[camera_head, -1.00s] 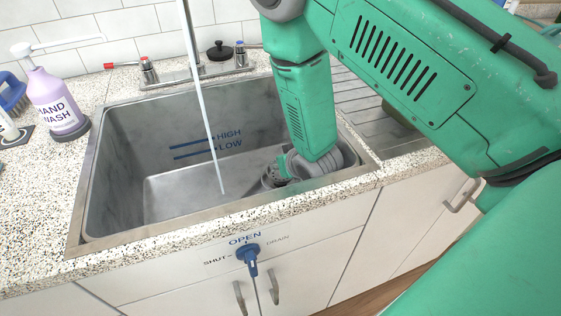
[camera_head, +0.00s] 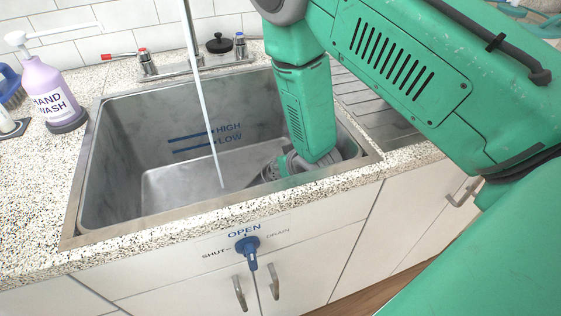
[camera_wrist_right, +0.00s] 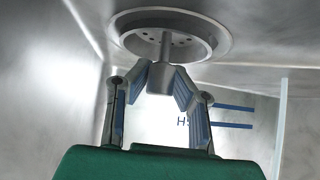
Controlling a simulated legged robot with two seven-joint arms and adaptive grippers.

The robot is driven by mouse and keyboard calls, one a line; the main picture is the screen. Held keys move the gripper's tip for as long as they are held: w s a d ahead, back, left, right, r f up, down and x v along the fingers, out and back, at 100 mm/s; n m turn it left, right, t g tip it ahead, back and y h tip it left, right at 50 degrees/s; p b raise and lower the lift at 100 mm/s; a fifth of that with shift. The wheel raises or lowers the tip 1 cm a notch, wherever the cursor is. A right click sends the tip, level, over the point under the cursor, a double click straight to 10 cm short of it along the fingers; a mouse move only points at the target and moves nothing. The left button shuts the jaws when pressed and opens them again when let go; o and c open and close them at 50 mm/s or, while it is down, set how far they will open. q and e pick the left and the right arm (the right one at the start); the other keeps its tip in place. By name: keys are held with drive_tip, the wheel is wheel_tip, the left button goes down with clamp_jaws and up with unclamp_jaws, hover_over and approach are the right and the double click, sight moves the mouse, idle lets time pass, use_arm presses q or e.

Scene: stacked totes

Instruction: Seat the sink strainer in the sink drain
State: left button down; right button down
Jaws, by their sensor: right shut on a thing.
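The sink strainer (camera_wrist_right: 160,78) shows in the right wrist view as a grey knob on a thin stem below a disc with small holes. The disc lies within the round metal rim of the sink drain (camera_wrist_right: 226,40); I cannot tell whether it is fully down. My right gripper (camera_wrist_right: 160,80) is shut on the strainer's knob, one finger on each side. In the head view my right gripper (camera_head: 262,176) is low in the sink (camera_head: 112,160), and the arm and rim hide the strainer and drain. My left gripper is out of view.
A stream of water (camera_head: 203,100) falls into the sink left of my right arm. A black knobbed piece (camera_head: 220,45) sits behind the sink. A hand wash bottle (camera_head: 50,92) stands on the left counter.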

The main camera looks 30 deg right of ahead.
drive_tip(key=shift+f, duration=0.25)
drive_tip(key=c, duration=1.4)
unclamp_jaws()
drive_tip(key=shift+o, duration=0.2)
drive_tip(key=shift+r, duration=0.1)
wheel_tip(320, 180, up, 10)
drive_tip(key=shift+f, duration=0.1)
